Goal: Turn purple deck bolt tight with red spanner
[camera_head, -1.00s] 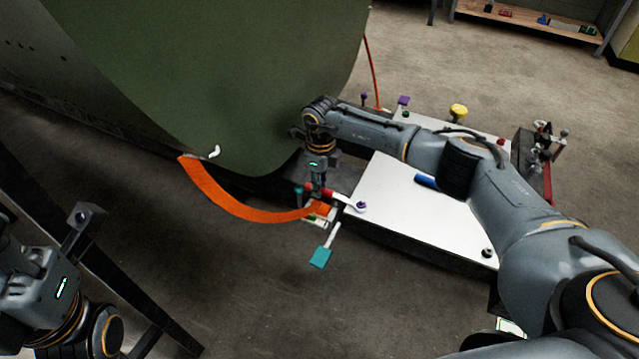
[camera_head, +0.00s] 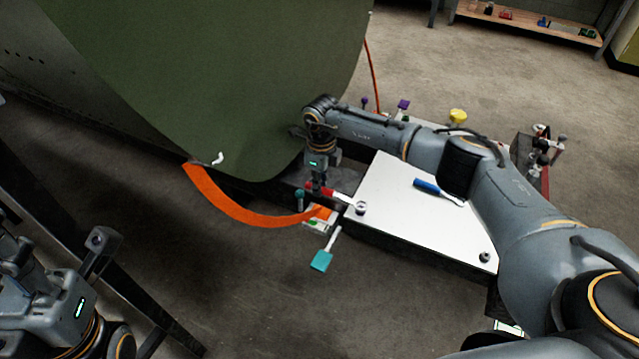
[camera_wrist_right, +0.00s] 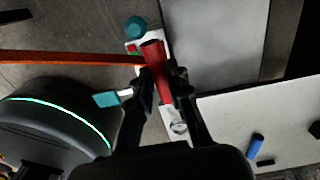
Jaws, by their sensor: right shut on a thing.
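The red spanner (camera_head: 326,191) has a red handle and a pale shaft and head. My right gripper (camera_head: 318,186) points down and is shut on its red handle. The spanner also shows between the fingers in the right wrist view (camera_wrist_right: 154,62). Its pale head is at the purple deck bolt (camera_head: 361,207), near the left edge of the white deck; whether it fully seats around the bolt is too small to tell. Little purple shows on the bolt. My left gripper (camera_head: 98,242) is at the lower left, away from the deck; its jaws are unclear.
An orange strip (camera_head: 235,207) curves from the green fuselage skin (camera_head: 230,80) to a small block beside the spanner. A teal-handled tool (camera_head: 321,260) juts out below it. A blue-handled tool (camera_head: 428,186) lies on the white deck (camera_head: 405,220). Purple and yellow knobs stand behind my right arm.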

